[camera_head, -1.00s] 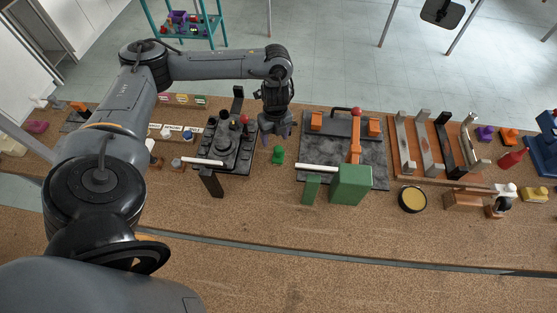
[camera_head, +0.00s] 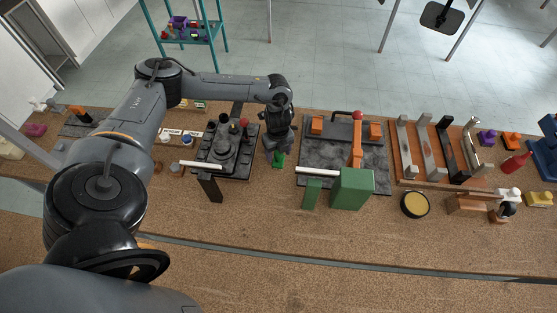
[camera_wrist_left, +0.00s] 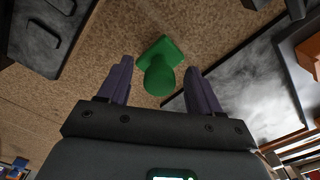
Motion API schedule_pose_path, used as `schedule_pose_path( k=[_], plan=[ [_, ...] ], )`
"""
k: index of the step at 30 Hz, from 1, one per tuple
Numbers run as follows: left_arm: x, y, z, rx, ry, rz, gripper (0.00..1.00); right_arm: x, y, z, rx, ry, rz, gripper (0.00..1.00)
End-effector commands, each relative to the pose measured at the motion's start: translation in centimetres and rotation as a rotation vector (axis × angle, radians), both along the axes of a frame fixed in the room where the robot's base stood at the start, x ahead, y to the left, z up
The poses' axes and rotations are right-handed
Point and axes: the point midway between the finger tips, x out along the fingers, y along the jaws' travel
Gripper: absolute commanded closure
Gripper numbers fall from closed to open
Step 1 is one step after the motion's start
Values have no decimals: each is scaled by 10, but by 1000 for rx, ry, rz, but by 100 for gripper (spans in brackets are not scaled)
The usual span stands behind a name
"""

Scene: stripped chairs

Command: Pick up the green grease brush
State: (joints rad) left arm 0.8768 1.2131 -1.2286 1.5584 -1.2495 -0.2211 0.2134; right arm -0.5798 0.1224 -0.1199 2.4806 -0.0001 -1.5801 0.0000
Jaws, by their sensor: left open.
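The green grease brush (camera_head: 278,159) stands on the brown bench between two dark fixtures. In the left wrist view the green brush (camera_wrist_left: 160,68) shows a rounded knob on a wider block. My left gripper (camera_head: 278,152) is above the brush and hides part of it in the head view. In the left wrist view its two purple fingers (camera_wrist_left: 158,85) are apart, with the brush's knob between and just beyond their tips. I see no grip on it. My right gripper does not show.
A dark fixture with knobs (camera_head: 228,150) stands to the left of the brush. A dark plate (camera_head: 375,150) with orange parts and a green block (camera_head: 352,189) stands to the right. A yellow-filled round tin (camera_head: 414,204) sits further right. The bench front is clear.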

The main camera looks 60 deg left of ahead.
Motion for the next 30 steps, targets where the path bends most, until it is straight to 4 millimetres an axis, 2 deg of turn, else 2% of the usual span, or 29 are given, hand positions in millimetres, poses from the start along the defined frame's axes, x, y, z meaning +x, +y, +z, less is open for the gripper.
schedule_pose_path(
  k=[3,11,23,30],
  plan=[
    [0,0,-9,0,1,1,36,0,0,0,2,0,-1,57],
    [0,0,-11,0,1,0,36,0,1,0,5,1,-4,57],
    [0,0,-10,0,0,0,96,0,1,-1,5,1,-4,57],
    [0,0,-9,0,0,0,96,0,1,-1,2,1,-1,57]
  ],
)
